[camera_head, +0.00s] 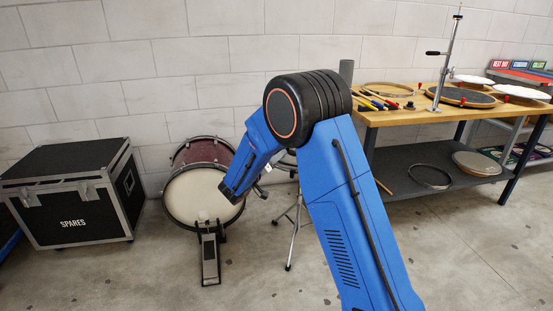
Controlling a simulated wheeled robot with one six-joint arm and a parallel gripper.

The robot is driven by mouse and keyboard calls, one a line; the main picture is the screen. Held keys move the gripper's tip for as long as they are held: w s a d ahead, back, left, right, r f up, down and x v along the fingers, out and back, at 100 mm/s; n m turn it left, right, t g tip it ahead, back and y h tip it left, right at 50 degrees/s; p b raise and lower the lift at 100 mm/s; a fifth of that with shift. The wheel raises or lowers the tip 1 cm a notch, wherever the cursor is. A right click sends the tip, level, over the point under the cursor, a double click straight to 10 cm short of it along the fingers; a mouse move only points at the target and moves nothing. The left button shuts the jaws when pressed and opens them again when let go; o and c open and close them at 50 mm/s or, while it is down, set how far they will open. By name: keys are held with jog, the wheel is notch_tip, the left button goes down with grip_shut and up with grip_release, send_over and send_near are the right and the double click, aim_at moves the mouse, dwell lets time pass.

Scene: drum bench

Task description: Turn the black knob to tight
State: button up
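A chrome stand (444,65) rises from the wooden bench at the right, with a short black handle (433,53) sticking out to its left. A small black knob-like piece (409,106) is on the bench top, left of the stand's foot. I cannot tell which of these is the black knob, or how tight it is. My blue arm bends down to the left in front of the drum, well away from the bench. A small dark piece by my wrist (260,191) may be my gripper; its fingers cannot be made out.
A red bass drum (203,158) with a pedal (210,258) stands by the wall. A black SPARES case (73,215) is at the left. The bench (462,119) carries drumheads, hoops and coloured tools; its lower shelf (400,178) holds more hoops. The right foreground floor is clear.

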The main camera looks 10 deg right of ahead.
jog(key=v, duration=1.6)
jog(key=shift+s+a, duration=0.3)
jog(key=s+d+r+m+g+y, duration=0.1)
jog(key=s+d+r+g, duration=0.3)
jog(key=s+d, duration=0.65)
jog(key=s+d+r+m+g+y, duration=0.1)
jog(key=s+d+r+g, duration=0.1)
jog(key=s+d+g, duration=0.65)
jog(key=s+d+n+t+y, duration=0.1)
jog(key=s+t+y, duration=0.3)
jog(key=s+y, duration=0.6)
jog(key=s+n, duration=0.1)
jog(key=s, duration=1.3)
jog(key=shift+s+n+y, duration=0.3)
jog(key=shift+s+y, duration=0.05)
jog(key=shift+y, duration=0.05)
jog(key=shift+d+f+t, duration=0.1)
jog(key=shift+f+t, duration=0.05)
jog(key=shift+t, duration=0.1)
